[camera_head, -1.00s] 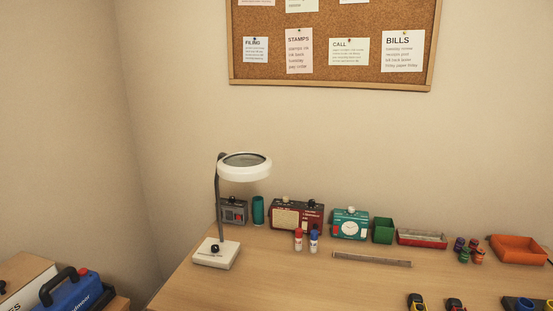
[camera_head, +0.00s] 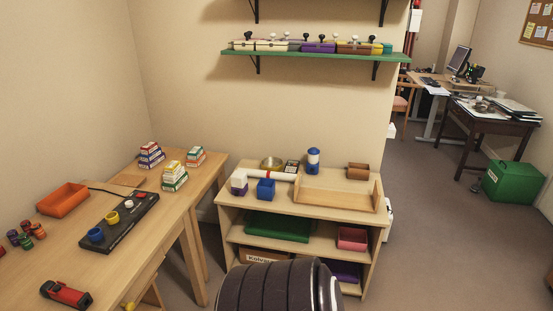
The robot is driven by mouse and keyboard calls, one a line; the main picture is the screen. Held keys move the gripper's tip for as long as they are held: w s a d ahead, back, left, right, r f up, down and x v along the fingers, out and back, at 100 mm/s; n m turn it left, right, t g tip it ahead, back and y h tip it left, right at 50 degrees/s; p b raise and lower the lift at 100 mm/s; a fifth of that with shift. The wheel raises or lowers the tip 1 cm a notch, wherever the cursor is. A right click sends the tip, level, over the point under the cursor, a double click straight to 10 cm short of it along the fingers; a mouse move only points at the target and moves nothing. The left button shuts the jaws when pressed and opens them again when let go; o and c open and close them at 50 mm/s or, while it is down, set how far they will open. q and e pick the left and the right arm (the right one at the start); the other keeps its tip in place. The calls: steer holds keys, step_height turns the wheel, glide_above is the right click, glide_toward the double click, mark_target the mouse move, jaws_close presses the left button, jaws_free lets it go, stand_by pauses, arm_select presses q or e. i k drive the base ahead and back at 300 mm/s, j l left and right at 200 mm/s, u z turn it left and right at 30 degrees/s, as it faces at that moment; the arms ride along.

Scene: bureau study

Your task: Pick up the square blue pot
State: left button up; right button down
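The square blue pot (camera_head: 266,189) stands upright on top of the low wooden shelf unit (camera_head: 236,207), near its front edge and left of the middle. A small white and purple box (camera_head: 239,182) is just to its left. A white roll with a red band (camera_head: 270,175) lies behind it. Neither of my grippers is in view, and nothing is seen holding the pot.
A wooden tray (camera_head: 335,202) takes up the unit's right side. A blue and white bottle (camera_head: 313,161) and brown box (camera_head: 358,171) stand behind it. A dark ribbed rounded shape (camera_head: 280,288) blocks the bottom centre. A desk (camera_head: 110,261) is at left; open floor (camera_head: 430,225) lies right.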

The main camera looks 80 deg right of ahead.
mark_target(266, 189)
steer(key=z, duration=2.65)
steer(key=i+u, duration=0.35)
steer(key=i, duration=0.55)
steer(key=l, duration=0.05)
